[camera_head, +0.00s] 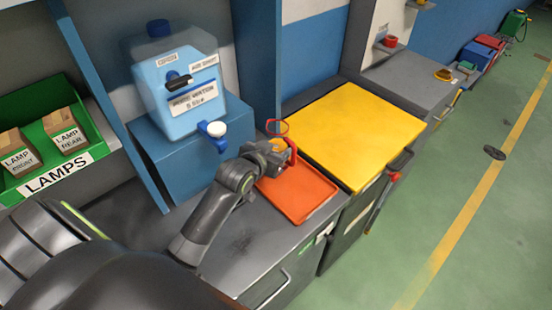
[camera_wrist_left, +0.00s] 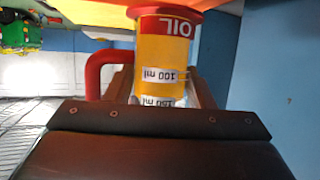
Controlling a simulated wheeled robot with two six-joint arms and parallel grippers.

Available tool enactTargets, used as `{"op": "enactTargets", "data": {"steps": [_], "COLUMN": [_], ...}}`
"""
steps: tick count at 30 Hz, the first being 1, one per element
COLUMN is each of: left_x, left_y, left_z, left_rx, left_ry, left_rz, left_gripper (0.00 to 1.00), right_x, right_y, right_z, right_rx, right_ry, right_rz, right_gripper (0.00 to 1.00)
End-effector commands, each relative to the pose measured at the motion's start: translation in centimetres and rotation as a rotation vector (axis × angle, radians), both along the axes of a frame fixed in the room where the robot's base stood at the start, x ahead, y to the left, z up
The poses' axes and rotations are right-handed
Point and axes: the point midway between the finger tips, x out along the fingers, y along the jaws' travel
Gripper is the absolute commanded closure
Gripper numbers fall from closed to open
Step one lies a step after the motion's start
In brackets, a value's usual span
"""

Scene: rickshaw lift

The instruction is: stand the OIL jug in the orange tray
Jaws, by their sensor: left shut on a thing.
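The OIL jug (camera_head: 278,127) shows in the head view as a red rim, a bit of yellow body and a red handle, mostly behind my left gripper (camera_head: 274,158). The orange tray (camera_head: 302,199) lies on the grey bench. The jug is at the tray's back-left part; I cannot tell whether its foot touches the tray. My right gripper is not in view.
A yellow board (camera_head: 350,130) lies right of the tray. A blue water container (camera_head: 180,95) with a tap stands on a blue box (camera_head: 165,155) at the left. A green LAMPS bin (camera_head: 60,150) is farther left. The tray's front is empty.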

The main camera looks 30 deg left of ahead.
Motion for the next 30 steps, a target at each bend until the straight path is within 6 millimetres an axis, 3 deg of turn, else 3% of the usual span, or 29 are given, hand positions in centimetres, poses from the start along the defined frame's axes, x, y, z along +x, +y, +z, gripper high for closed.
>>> {"op": "enactTargets", "data": {"steps": [9, 20, 21, 25, 30], "left_x": [0.0, 0.0, 0.0, -0.1, -0.1], "left_y": [0.0, 0.0, 0.0, 0.0, 0.0], "left_z": [-3.9, -4.3, -4.3, -4.3, -4.3], "left_rx": [-0.002, -0.001, -0.001, -0.001, -0.001], "left_ry": [0.001, 0.0, 0.001, 0.001, 0.001], "left_rz": [0.001, 0.0, 0.0, 0.0, 0.0], "left_gripper": [0.8, 0.8, 0.47, 0.3, 0.29], "right_x": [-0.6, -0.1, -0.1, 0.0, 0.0], "right_y": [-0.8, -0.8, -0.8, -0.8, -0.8], "right_z": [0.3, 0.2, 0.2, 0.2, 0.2], "right_rx": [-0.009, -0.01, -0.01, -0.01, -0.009], "right_ry": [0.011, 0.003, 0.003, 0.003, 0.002], "right_rz": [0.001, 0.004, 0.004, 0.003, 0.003], "right_gripper": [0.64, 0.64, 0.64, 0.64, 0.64]}}
